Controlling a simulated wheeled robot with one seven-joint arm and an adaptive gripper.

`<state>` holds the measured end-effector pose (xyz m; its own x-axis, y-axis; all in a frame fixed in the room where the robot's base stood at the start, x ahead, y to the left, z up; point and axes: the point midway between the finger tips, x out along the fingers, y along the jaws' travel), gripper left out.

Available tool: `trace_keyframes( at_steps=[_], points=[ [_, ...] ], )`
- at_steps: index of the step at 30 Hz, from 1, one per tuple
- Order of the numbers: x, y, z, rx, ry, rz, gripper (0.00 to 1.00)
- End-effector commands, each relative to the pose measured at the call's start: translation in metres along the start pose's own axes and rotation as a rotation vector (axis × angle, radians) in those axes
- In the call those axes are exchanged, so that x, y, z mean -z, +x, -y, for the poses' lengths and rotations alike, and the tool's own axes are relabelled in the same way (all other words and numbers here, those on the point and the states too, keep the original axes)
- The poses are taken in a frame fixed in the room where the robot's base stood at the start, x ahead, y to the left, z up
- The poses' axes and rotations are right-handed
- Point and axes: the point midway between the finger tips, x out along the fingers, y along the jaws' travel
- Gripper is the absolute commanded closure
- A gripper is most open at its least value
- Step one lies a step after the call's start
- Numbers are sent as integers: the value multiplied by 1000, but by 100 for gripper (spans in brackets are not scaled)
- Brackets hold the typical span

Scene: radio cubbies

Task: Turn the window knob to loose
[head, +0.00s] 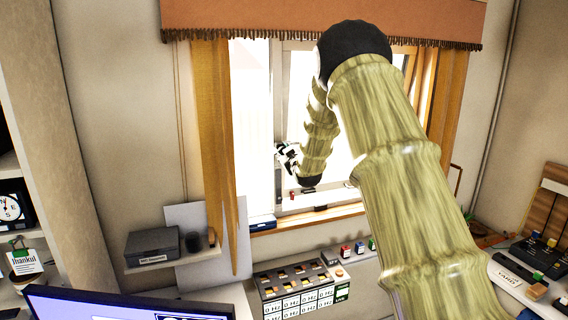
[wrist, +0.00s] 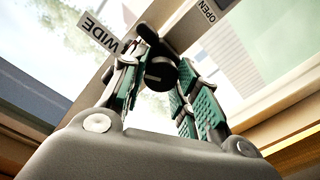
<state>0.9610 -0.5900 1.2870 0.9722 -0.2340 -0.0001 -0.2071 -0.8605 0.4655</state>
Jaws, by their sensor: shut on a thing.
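The window knob (wrist: 161,72) is a dark round knob on the window frame, seen between my fingers in the wrist view. My gripper (wrist: 160,88) has green ribbed pads on both sides of the knob and is shut on it. A "WIDE" label (wrist: 101,34) is to the left of the knob and an "OPEN" label (wrist: 207,10) is to the upper right. No "loose" label shows. In the head view my gripper (head: 287,156) is at the window's left inner frame; the knob cannot be made out there.
Orange curtains (head: 213,110) flank the bright window. A dark box (head: 152,246) sits on a small shelf at left. Below the window is a panel of labelled cubbies (head: 298,303). A monitor (head: 110,305) is at lower left. My arm covers the window's right side.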

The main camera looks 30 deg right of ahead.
Motion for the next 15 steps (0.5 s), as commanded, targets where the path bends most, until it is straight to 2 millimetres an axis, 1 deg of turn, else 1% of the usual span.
trace_keyframes(
  at_steps=[1,15],
  points=[
    [-5,0,4,-1,-47,-3,93],
    [-5,0,6,0,-494,-2,93]
  ],
)
